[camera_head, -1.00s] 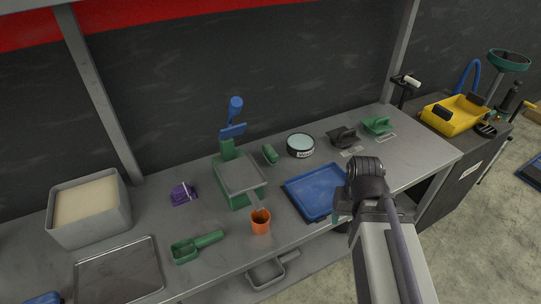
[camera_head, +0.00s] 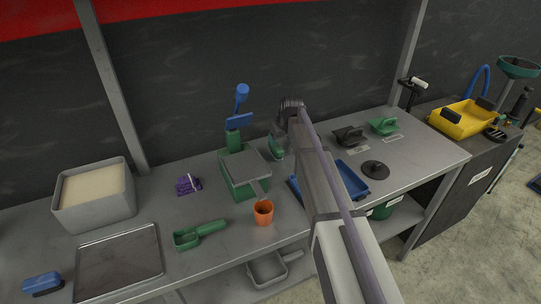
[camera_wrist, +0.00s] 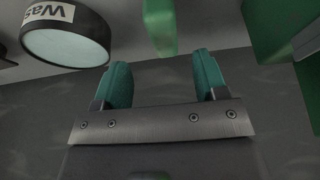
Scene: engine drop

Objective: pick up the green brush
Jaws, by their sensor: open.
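The green brush (camera_head: 277,153) lies on the grey bench to the right of a green box with a grey top, partly hidden by my gripper in the head view. In the wrist view the green brush (camera_wrist: 160,26) shows at the top, ahead of and between my two teal fingertips.
The round waste tin (camera_wrist: 65,42) stands left of the brush in the wrist view; my arm hides it in the head view. The green box (camera_head: 243,184) stands close on the other side. A blue tray (camera_head: 352,181) and an orange cup (camera_head: 263,212) are nearer the front edge.

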